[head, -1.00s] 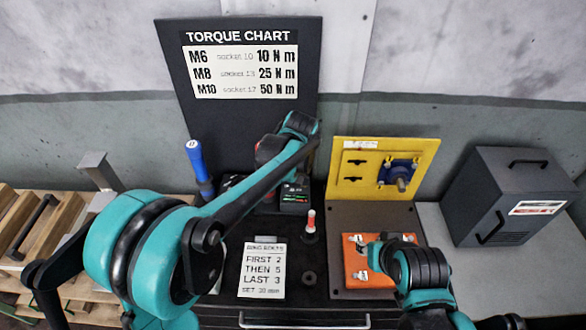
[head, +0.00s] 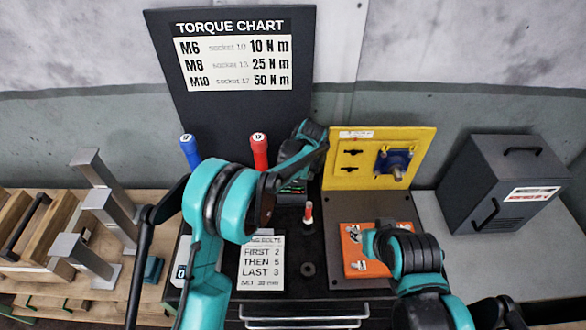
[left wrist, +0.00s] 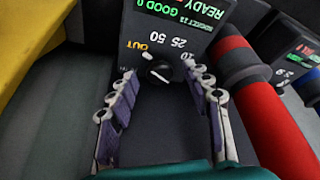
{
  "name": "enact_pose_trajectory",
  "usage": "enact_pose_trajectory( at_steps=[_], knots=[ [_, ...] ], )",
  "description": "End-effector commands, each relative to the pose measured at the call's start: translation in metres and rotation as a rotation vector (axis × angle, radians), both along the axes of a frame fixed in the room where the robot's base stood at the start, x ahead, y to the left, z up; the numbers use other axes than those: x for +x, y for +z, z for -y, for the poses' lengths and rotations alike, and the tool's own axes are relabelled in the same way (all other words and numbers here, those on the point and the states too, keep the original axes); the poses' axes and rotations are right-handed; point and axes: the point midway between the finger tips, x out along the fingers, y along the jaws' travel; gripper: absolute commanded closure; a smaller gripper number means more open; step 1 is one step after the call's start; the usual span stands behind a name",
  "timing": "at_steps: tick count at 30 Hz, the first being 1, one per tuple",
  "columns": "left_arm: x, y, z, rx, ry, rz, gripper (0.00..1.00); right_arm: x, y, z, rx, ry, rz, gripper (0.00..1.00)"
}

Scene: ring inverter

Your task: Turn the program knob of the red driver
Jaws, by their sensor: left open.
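The red driver (head: 259,150) stands upright at the back of the bench, left of my left gripper (head: 296,168). In the left wrist view its red handle (left wrist: 270,112) crosses the right side. Beside it is a dark control box with a lit display and a round black program knob (left wrist: 160,73), marked OUT, 10, 25 and 50. The display reads READY. My left gripper (left wrist: 167,88) is open, with its fingertips on either side of the knob; contact is unclear. In the head view the arm hides the knob. My right gripper (head: 370,245) is over the orange plate (head: 352,262); its jaws cannot be made out.
A blue driver (head: 190,152) stands further left. A second display box (left wrist: 292,55) sits beyond the red handle. A yellow panel (head: 343,178) and dark cabinet (head: 503,185) stand to the right. A bolt-order card (head: 262,268) and a red-tipped tool (head: 308,213) are in front.

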Motion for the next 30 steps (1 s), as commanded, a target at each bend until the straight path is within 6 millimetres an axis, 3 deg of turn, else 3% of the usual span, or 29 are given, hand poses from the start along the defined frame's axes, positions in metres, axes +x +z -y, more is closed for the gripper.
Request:
enact_pose_trajectory(
  at_steps=[7, 12, 13, 23, 30],
  knots=[
    [0.0003, -0.0007, -0.0004, 0.0, 0.0, 0.0, 0.51, 0.0001, 0.0002, 0.0, 0.0, 0.0, 0.0, 0.61],
    [0.0003, -0.0006, -0.0004, 0.0, 0.0, 0.0, 0.95, 0.0, 0.0001, 0.0, 0.0, 0.0, 0.0, 0.61],
    [0.0003, -0.0006, -0.0004, 0.0, 0.0, 0.0, 1.0, 0.0, 0.0001, 0.0, 0.0, 0.0, 0.0, 0.61],
    [0.0001, -0.0008, -0.0009, -0.001, -0.025, 0.001, 1.0, 0.0001, -0.0009, 0.0, 0.0, 0.0, 0.0, 0.61],
    [-0.0005, -0.0012, -0.0027, -0.001, -0.143, 0.001, 1.0, 0.0001, -0.0047, 0.0, 0.0, 0.0, 0.0, 0.61]
  ],
)
